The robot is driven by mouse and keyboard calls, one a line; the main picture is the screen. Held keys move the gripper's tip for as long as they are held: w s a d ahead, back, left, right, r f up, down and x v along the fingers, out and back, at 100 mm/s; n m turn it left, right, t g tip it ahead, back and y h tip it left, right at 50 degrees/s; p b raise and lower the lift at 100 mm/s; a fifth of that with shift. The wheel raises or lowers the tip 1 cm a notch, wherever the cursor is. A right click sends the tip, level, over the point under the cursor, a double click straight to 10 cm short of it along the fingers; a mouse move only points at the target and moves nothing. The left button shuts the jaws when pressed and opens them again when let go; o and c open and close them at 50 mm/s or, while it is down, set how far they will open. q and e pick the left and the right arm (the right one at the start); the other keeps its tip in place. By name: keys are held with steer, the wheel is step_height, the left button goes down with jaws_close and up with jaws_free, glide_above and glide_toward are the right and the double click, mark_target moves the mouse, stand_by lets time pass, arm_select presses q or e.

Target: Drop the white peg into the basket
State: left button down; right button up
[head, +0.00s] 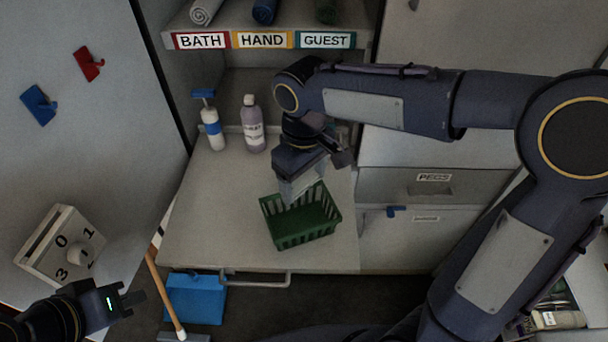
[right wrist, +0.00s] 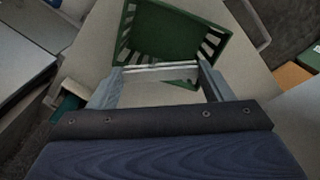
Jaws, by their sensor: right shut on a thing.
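The green basket (head: 318,237) stands on the counter, its open top facing up. It also shows in the right wrist view (right wrist: 146,50). My right gripper (head: 290,200) is over the basket's back left part, pointing down. In the right wrist view my right gripper (right wrist: 160,72) is shut on the white peg (right wrist: 160,67), a thin pale bar spanning its fingertips, seen against the basket. In the head view the peg cannot be made out. My left gripper (head: 136,298) is at the lower left, away from the basket; its finger gap is unclear.
A blue-topped pump bottle (head: 212,127) and a lilac bottle (head: 253,128) stand at the back of the counter (head: 205,225). A drawer labelled PEGS (head: 433,184) is on the right. A numbered dial box (head: 62,247), a wooden stick (head: 165,295) and a blue bin (head: 195,298) are at the lower left.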

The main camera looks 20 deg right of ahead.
mark_target(304, 184)
steer(key=o, duration=1)
steer(key=shift+o, duration=0.2)
step_height(304, 184, up, 8)
steer(key=shift+f+p, duration=0.1)
steer(key=shift+p, duration=0.2)
